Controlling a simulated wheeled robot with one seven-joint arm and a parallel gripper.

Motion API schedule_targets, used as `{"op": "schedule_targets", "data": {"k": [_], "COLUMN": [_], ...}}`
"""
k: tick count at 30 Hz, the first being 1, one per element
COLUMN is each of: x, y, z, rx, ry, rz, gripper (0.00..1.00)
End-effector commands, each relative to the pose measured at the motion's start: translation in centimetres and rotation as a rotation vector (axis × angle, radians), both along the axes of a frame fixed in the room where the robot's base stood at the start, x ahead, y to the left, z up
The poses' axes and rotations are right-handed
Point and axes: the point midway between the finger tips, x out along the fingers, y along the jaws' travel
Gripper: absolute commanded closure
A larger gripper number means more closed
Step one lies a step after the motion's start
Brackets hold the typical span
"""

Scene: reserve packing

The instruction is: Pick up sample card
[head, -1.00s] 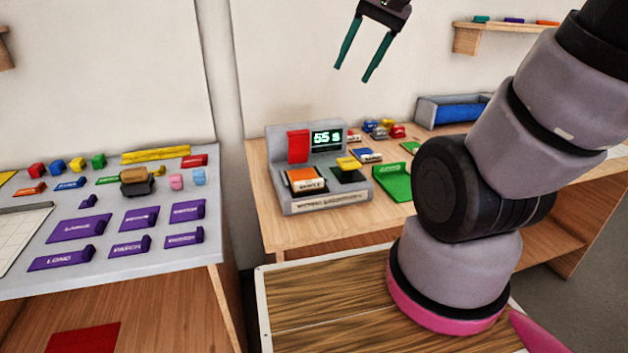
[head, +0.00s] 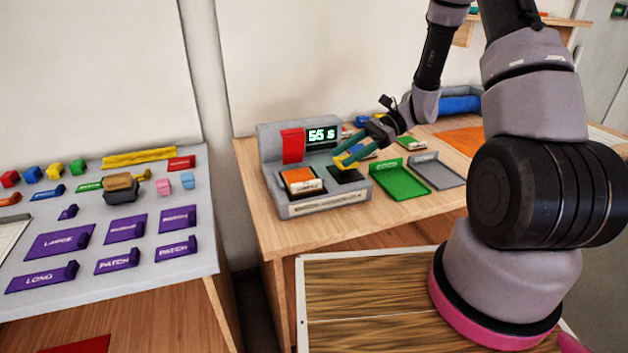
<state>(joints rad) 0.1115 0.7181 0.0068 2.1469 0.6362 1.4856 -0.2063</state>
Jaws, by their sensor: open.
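A grey machine (head: 322,205) with a lit display stands on the wooden table. A card with an orange top and a pale lettered front (head: 303,179) sits in its left slot; it may be the sample card, but the lettering is too small to read. A yellow piece (head: 347,161) is at the dark right slot (head: 348,175). My gripper (head: 343,159), with teal fingers, is open and low over that right slot, close about the yellow piece. Whether the fingers touch it cannot be told. The gripper is to the right of the orange card.
A red block (head: 292,143) stands upright on the machine beside the display. A green tray (head: 400,182) and a grey tray (head: 437,172) lie to the right. The grey bench (head: 185,255) at left holds purple labelled holders and several small blocks. A gap separates bench and table.

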Motion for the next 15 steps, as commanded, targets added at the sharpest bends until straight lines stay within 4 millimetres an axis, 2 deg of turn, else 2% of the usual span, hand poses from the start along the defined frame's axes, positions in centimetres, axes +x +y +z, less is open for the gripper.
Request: {"op": "schedule_targets", "data": {"k": [1, 5, 15], "x": [0.1, 0.2, -1.0], "y": [0.1, 0.6, 4.8], "z": [-0.8, -1.8, -3.7], "rx": [0.014, 0.031, 0.032], "ry": [0.025, 0.052, 0.055], "rz": [-0.015, -0.033, -0.035], "gripper": [0.44, 0.44, 0.44]}}
